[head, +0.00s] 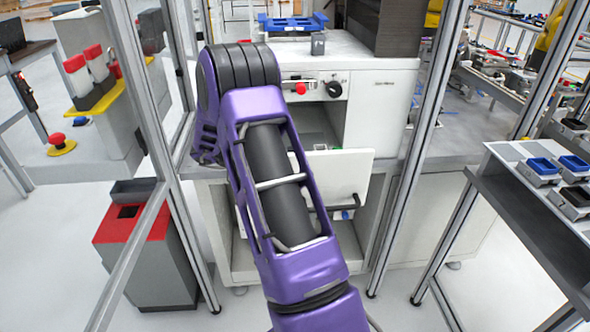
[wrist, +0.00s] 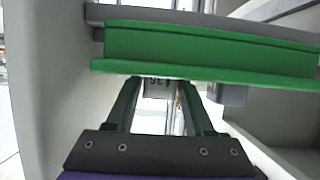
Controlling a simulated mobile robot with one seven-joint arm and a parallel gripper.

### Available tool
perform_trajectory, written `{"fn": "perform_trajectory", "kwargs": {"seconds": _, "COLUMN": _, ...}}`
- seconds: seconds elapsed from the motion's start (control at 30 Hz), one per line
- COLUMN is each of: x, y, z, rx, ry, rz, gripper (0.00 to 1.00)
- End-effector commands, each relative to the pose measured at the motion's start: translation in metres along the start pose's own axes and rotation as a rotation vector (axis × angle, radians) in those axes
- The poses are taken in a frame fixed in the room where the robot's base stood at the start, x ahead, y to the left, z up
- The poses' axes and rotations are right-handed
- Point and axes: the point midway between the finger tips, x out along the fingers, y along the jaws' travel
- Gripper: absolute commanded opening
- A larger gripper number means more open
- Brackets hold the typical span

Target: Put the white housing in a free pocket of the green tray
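My gripper (wrist: 161,88) shows in the wrist view with its two dark fingers apart. A small pale block with dark marks (wrist: 158,89) shows between the fingertips. It may be the white housing, but I cannot tell whether the fingers touch it. A bright green part (wrist: 210,50), likely the green tray, spans the picture just beyond and above the fingertips. Its pockets are not visible. In the head view my purple arm reaches into the white machine and hides my gripper.
The white machine (head: 382,110) surrounds the opening, with a pale panel (head: 340,172) and dark handle in front. Metal frame posts (head: 420,150) stand on both sides. In the wrist view a pale wall (wrist: 60,70) is close on the left. A blue fixture (head: 292,24) sits on top.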

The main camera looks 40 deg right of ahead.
Motion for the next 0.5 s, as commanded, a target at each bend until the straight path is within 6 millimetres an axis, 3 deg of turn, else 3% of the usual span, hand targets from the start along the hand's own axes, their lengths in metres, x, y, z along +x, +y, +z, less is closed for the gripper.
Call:
{"fn": "perform_trajectory", "kwargs": {"seconds": 0.03, "x": -0.0001, "y": 0.0, "z": -0.0002, "rx": 0.0, "ry": 0.0, "rz": 0.0, "gripper": 0.64}}
{"fn": "perform_trajectory", "kwargs": {"seconds": 0.1, "x": -0.0001, "y": 0.0, "z": -0.0002, "rx": 0.0, "ry": 0.0, "rz": 0.0, "gripper": 0.74}}
{"fn": "perform_trajectory", "kwargs": {"seconds": 0.5, "x": -0.0077, "y": -0.0003, "z": -0.0032, "rx": 0.0, "ry": 0.0, "rz": -0.002, "gripper": 0.74}}
